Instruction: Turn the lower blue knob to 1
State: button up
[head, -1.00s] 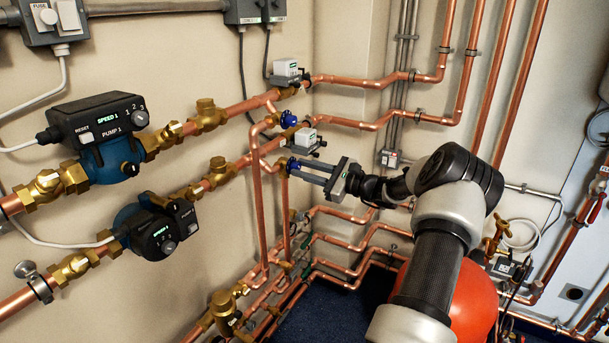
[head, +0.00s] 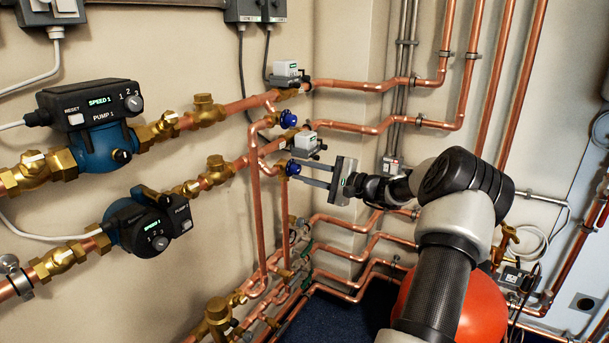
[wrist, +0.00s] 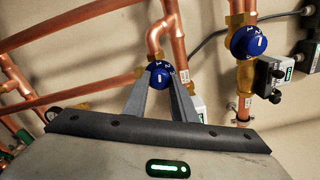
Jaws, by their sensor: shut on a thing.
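The lower blue knob (head: 293,168) sits on a brass valve on the copper pipework near the wall corner. My gripper (head: 306,174) reaches it from the right, with its two long fingers at the knob. In the wrist view the lower knob (wrist: 159,76) lies between the fingertips (wrist: 160,88), one finger on each side, and the gripper is shut on it. A white mark shows on the knob's face, with small white figures around its rim that are too small to read surely. The upper blue knob (head: 288,119) is free, and shows at the right in the wrist view (wrist: 248,41).
Grey actuator boxes (head: 305,140) stand close beside the knobs. Copper pipes run around the valve. Pump 1 (head: 100,145) and a lower pump (head: 145,225) are at the left. A red vessel (head: 470,310) stands behind my arm.

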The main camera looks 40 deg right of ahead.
dwell(0.4)
jog(key=o, duration=1)
jog(key=shift+o, duration=0.2)
jog(key=p+v, duration=0.3)
jog(key=v, duration=1.4)
jog(key=shift+s, duration=0.25)
jog(key=shift+d, duration=0.1)
